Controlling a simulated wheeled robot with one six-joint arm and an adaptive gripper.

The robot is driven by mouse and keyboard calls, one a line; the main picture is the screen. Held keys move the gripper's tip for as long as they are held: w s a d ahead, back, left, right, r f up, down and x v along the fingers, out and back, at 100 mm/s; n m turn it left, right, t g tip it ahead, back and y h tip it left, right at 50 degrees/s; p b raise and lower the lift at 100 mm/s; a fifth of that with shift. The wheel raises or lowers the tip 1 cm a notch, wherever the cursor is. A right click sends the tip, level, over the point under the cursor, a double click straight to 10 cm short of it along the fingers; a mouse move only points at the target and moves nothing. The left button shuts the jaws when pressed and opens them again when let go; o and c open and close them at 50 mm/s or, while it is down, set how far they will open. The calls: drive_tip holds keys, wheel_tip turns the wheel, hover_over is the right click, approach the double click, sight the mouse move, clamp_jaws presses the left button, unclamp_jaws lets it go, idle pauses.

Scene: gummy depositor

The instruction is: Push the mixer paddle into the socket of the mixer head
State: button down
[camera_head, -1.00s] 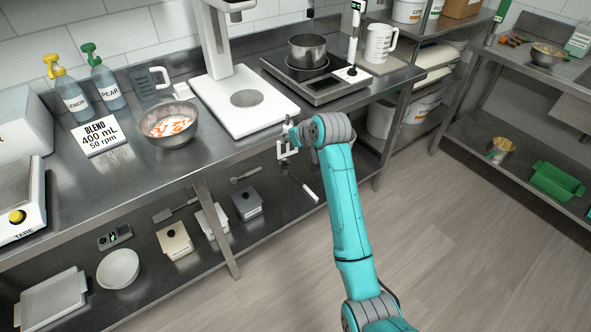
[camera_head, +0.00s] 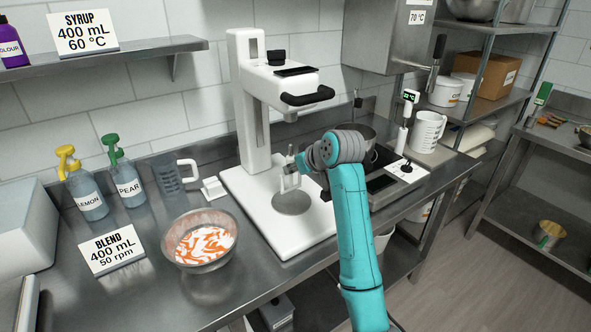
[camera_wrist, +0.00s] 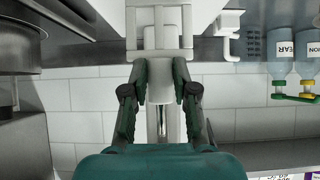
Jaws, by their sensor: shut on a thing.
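The mixer paddle (camera_head: 291,183) is a pale frame with a thin stem pointing up. My gripper (camera_head: 300,160) is shut on it and holds it roughly upright above the round grey plate of the white mixer base (camera_head: 322,248). In the wrist view, which is upside down, my fingers (camera_wrist: 160,68) close around the paddle (camera_wrist: 160,54). The white mixer head (camera_head: 292,82), with a black handle, is on the column above the paddle. A gap shows between the stem top and the head. The socket's opening is hidden under the head.
A pot (camera_head: 357,138) sits on the hotplate (camera_head: 408,176) at right. Lemon (camera_head: 86,196) and pear (camera_head: 124,183) bottles and a measuring jug (camera_head: 168,178) stand at left.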

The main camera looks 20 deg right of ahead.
sight(291, 147)
idle(0.3)
wheel_tip(291, 147, up, 6)
drive_tip(key=shift+r, duration=0.15)
idle(0.5)
drive_tip(key=shift+r, duration=0.15)
idle(0.5)
drive_tip(key=shift+r, duration=0.9)
drive_tip(key=shift+f, duration=0.1)
idle(0.5)
idle(0.4)
drive_tip(key=shift+f, duration=0.7)
drive_tip(key=shift+s+r, duration=0.1)
idle(0.6)
